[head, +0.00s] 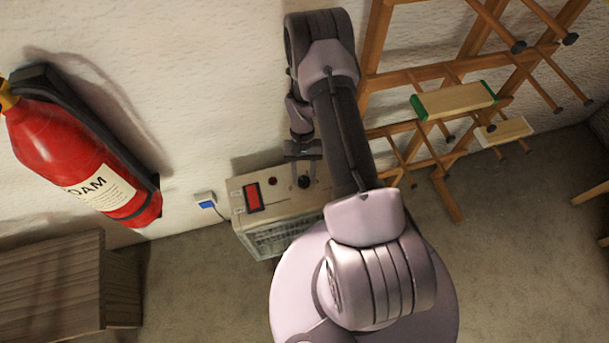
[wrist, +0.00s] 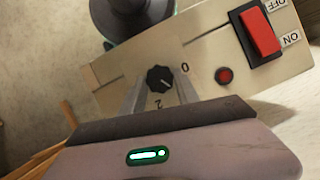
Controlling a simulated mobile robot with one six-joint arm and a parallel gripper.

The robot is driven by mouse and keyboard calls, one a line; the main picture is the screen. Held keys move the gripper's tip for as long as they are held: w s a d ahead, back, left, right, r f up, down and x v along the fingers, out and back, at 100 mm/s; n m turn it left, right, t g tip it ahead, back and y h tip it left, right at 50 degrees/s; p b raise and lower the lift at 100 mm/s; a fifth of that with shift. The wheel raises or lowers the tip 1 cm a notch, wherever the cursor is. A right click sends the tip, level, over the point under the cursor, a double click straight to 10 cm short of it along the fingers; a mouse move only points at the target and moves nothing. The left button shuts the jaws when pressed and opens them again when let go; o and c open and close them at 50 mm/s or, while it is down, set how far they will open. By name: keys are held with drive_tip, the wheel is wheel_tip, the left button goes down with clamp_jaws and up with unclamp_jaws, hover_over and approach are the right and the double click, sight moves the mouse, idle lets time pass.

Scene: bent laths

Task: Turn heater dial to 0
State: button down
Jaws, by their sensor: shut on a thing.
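The heater (head: 243,222) is a beige box with a grille front, standing on the floor against the wall. Its black dial (wrist: 160,79) sits on the top panel, with a 0 printed to its right and a 2 below it in the wrist view. The dial also shows in the head view (head: 304,182). My gripper (wrist: 160,88) is shut on the dial, one finger on each side of it. Where the dial's pointer stands is too small to tell surely. In the head view my gripper (head: 303,163) comes down over the panel, and my arm hides the heater's right end.
A red rocker switch (wrist: 262,32) marked OFF and ON and a red lamp (wrist: 225,75) share the panel. A fire extinguisher (head: 75,160) hangs on the wall at left. A wooden rack (head: 440,75) stands at right, and a wooden box (head: 55,290) at lower left.

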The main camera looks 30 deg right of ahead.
drive_tip(key=n, duration=0.2)
drive_tip(key=n+h, duration=0.1)
drive_tip(key=n, duration=0.1)
drive_tip(key=n+h, duration=0.1)
drive_tip(key=n, duration=0.1)
drive_tip(key=shift+a+n+g, duration=0.25)
drive_tip(key=shift+n+g, duration=0.05)
drive_tip(key=n+h, duration=0.1)
drive_tip(key=n, duration=0.1)
drive_tip(key=n+h+p, duration=0.1)
drive_tip(key=n, duration=0.1)
drive_tip(key=shift+a+n, duration=0.2)
drive_tip(key=shift+n, duration=0.5)
drive_tip(key=c, duration=0.9)
unclamp_jaws()
drive_tip(key=shift+t, duration=0.4)
drive_tip(key=p+v, duration=0.5)
drive_tip(key=v, duration=1.2)
drive_tip(key=shift+a+p, duration=0.35)
